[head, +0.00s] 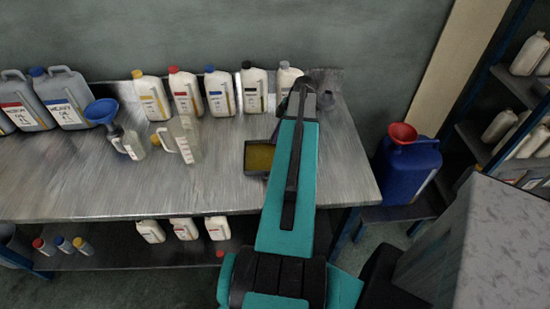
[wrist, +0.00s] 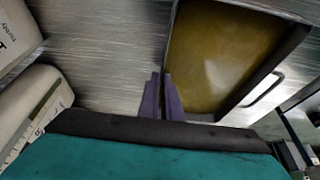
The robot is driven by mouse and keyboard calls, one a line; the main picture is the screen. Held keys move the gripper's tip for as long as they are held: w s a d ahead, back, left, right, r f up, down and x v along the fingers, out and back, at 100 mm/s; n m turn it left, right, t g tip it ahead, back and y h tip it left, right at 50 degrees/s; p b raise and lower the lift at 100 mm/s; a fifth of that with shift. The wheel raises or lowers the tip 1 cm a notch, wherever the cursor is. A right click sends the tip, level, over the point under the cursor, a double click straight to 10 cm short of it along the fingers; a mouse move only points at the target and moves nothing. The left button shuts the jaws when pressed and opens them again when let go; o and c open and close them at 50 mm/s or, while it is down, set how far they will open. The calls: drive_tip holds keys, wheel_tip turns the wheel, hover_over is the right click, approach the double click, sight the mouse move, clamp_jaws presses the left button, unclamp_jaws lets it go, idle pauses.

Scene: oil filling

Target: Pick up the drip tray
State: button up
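The drip tray is a dark, shallow rectangular tray (head: 247,160) with yellow-brown oil in it. In the head view it is at the right part of the metal workbench, partly hidden behind my arm. In the wrist view the tray (wrist: 273,66) fills the upper right, with a handle on its right side. My gripper (wrist: 161,78) has its two purple fingers close together at the tray's left rim, which seems to run between them. The head view hides the fingertips behind my arm. Whether the tray is off the bench cannot be told.
A row of white bottles (head: 219,92) stands along the back of the workbench (head: 80,185). A clear jug (head: 184,139) and a blue funnel (head: 101,111) are left of the tray. A blue canister (head: 407,172) with a red funnel stands at right. The bench's front left is clear.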

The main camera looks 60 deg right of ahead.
drive_tip(key=shift+r, duration=0.3)
clamp_jaws()
drive_tip(key=shift+r+b, duration=0.85)
drive_tip(key=shift+r, duration=0.5)
drive_tip(key=shift+s+r, duration=0.1)
drive_tip(key=shift+s, duration=0.05)
drive_tip(key=shift+s+a+r+b, duration=0.25)
drive_tip(key=shift+s+a+b, duration=0.4)
drive_tip(key=shift+s, duration=1.9)
drive_tip(key=shift+s+a+r+b, duration=0.3)
drive_tip(key=shift+s+b, duration=0.6)
drive_tip(key=shift+s, duration=1.6)
drive_tip(key=shift+s+a+r+b, duration=0.15)
drive_tip(key=shift+s+a+b, duration=0.55)
drive_tip(key=shift+s, duration=1.85)
drive_tip(key=shift+s, duration=0.1)
